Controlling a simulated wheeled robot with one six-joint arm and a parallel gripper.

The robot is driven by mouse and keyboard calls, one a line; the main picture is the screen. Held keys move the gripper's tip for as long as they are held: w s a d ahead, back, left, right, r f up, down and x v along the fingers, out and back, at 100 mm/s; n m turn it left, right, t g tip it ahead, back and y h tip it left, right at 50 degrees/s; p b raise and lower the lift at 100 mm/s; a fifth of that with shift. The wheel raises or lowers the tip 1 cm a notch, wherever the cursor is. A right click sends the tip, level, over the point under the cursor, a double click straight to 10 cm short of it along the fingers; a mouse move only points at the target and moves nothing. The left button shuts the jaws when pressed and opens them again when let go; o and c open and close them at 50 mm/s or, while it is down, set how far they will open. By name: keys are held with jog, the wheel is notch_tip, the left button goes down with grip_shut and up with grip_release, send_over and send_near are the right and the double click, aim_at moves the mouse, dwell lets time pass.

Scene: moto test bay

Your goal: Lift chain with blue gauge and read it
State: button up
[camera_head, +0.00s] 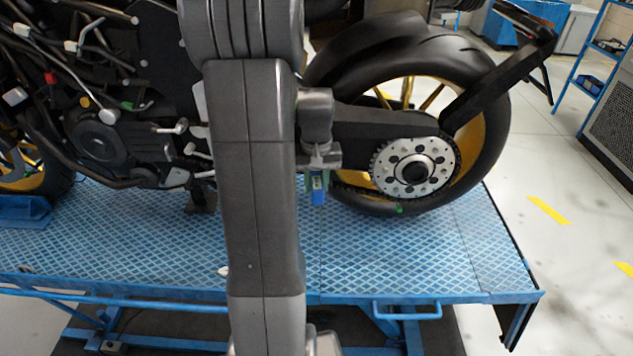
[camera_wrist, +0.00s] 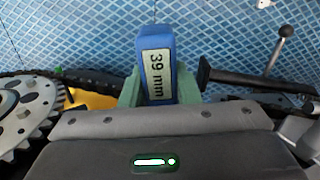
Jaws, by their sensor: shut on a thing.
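The blue gauge (camera_head: 318,190) is small and upright below my gripper (camera_head: 320,163) in the head view, just left of the rear wheel. In the wrist view the blue gauge (camera_wrist: 173,56) stands between the two green fingers of my gripper (camera_wrist: 160,92), which are shut on it. Its pale label reads "39 mm". The dark chain (camera_wrist: 92,76) runs from the silver sprocket (camera_wrist: 22,108) toward the gauge in the wrist view. Its contact with the gauge is hidden. In the head view the sprocket (camera_head: 416,168) sits on the rear wheel; my arm hides part of the motorcycle.
The rear tyre (camera_head: 495,120) and swingarm (camera_head: 365,124) are close to my gripper.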

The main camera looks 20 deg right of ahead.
jog(key=shift+f, duration=0.1)
jog(key=shift+f+b, duration=1.6)
jog(key=shift+f, duration=0.55)
jog(key=shift+s, duration=0.1)
jog(key=s+a+b, duration=0.1)
jog(key=s+a, duration=0.1)
jog(key=s, duration=0.5)
jog(key=shift+s+a, duration=0.15)
jog(key=shift+s, duration=0.1)
